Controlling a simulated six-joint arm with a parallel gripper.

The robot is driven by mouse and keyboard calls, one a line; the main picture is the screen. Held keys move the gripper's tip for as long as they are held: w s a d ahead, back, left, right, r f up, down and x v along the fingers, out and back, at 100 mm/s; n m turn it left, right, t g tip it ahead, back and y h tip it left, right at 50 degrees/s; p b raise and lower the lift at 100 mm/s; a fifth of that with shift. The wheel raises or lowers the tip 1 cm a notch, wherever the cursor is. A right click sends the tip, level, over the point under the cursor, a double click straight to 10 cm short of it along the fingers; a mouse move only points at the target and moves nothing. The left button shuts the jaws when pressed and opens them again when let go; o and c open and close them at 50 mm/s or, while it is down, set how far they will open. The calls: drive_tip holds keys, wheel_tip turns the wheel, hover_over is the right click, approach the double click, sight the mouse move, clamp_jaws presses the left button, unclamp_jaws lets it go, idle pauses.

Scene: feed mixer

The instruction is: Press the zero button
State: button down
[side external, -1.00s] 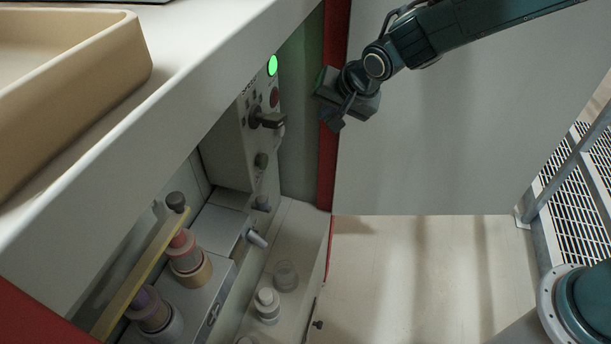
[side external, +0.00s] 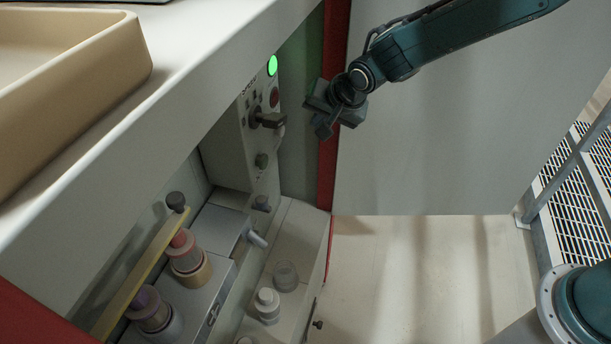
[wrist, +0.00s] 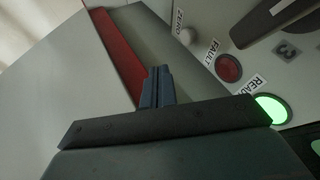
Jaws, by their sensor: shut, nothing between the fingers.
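The zero button (wrist: 187,36) is a small pale round knob beside the label "ZERO" on the white panel, in the upper right of the wrist view. In the side external view I cannot make it out on the panel (side external: 262,142). My gripper (wrist: 157,88) is shut and empty, with its fingertips pointing up the picture toward the green-grey strip left of the panel. The fingertips are apart from the button, below and left of it in the wrist view. In the side external view my gripper (side external: 318,128) hangs just right of the panel, near the red post.
A red fault light (wrist: 228,68) and a lit green ready light (wrist: 271,110) sit near the button. A dark lever switch (side external: 268,119) juts from the panel. A red post (side external: 331,170) stands beside my gripper. Bottles (side external: 267,304) stand low; open space lies right.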

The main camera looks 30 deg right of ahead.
sight(281, 131)
drive_tip(key=w+a+f, duration=0.3)
drive_tip(key=w+f, duration=0.1)
drive_tip(key=w, duration=0.2)
drive_tip(key=shift+w+a+f, duration=0.15)
drive_tip(key=shift+f, duration=0.2)
drive_tip(key=shift+w, duration=0.1)
idle(0.4)
